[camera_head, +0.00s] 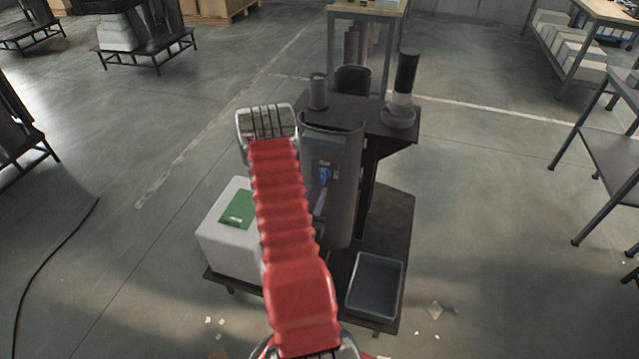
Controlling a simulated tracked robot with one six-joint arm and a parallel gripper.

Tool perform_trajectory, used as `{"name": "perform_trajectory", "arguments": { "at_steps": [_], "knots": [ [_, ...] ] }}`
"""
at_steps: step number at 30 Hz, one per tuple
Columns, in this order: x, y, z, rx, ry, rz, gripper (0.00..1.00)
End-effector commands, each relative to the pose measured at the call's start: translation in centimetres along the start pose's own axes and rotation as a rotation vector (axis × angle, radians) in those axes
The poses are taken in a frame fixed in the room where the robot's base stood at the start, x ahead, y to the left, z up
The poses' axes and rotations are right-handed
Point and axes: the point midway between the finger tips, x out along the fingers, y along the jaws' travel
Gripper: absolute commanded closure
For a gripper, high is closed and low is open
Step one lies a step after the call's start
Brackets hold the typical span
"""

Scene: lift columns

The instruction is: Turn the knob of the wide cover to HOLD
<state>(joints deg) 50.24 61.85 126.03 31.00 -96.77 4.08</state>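The wide dark curved cover (345,190) stands upright on the front of the column, in the middle of the view. A blue knob (324,175) sits on its face, with small pale labels above it that are too small to read. I cannot tell which mark the knob points at. A thin purplish piece (319,203) shows just below the knob. My red ribbed arm rises from the bottom edge to a metal bracket left of the cover, hiding the area beside the cover's left edge. My gripper does not show.
A white box with a green label (217,240) stands at left on the base. An open grey bin (375,287) sits at right. Floor around is mostly clear.

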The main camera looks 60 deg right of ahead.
Motion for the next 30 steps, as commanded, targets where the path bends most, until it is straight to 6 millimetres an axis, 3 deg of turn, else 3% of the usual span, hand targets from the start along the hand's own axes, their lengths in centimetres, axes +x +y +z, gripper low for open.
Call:
{"name": "perform_trajectory", "arguments": {
  "at_steps": [6,12,24,30],
  "knots": [
    [3.5,0.1,-0.1,0.001,0.002,0.002,0.67],
    [5.7,0.1,0.0,0.001,0.001,0.001,0.67],
    [6.3,0.1,0.0,-0.001,0.000,0.001,0.68],
    [6.2,0.1,0.0,-0.001,0.000,0.001,0.82]
  ]
}}
